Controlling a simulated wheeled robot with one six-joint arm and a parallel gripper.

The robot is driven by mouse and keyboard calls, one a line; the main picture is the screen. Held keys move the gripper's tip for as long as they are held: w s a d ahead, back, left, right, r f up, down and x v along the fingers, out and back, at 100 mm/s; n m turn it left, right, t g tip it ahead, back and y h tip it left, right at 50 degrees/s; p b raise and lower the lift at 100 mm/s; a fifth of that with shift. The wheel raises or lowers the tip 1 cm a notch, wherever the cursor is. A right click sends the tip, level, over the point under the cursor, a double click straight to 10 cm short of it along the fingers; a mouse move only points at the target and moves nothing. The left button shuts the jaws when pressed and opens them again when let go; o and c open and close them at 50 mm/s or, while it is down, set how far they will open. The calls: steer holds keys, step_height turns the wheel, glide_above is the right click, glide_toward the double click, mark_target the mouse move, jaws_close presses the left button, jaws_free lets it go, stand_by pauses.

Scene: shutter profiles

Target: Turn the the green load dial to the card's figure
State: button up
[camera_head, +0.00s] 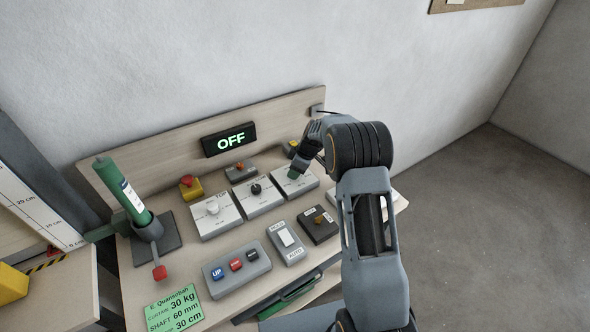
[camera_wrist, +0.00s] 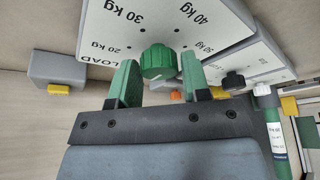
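The green load dial (camera_wrist: 159,62) sits on a white-faced box marked LOAD (camera_wrist: 110,22), with dots at 20 kg, 30 kg, 40 kg and more. My gripper (camera_wrist: 160,80) has its two green fingers on either side of the dial, apart, with the dial at the fingertips; firm contact is not visible. Where the dial's pointer stands is not clear. In the head view my gripper (camera_head: 293,173) hides most of the dial, above the right-hand box (camera_head: 296,186). The green card (camera_head: 174,309) at the bench front reads curtain 30 kg, shaft 60 mm and 30 cm.
Two more dial boxes, with a white knob (camera_head: 212,208) and a black knob (camera_head: 256,189), stand to the left. A button box (camera_head: 236,268), a rocker switch (camera_head: 287,238) and a black switch box (camera_head: 318,226) lie in front. The display (camera_head: 229,139) reads OFF.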

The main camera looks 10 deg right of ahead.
steer(key=c, duration=0.6)
steer(key=shift+o, duration=0.2)
steer(key=shift+f+b, duration=0.1)
steer(key=shift+b, duration=0.25)
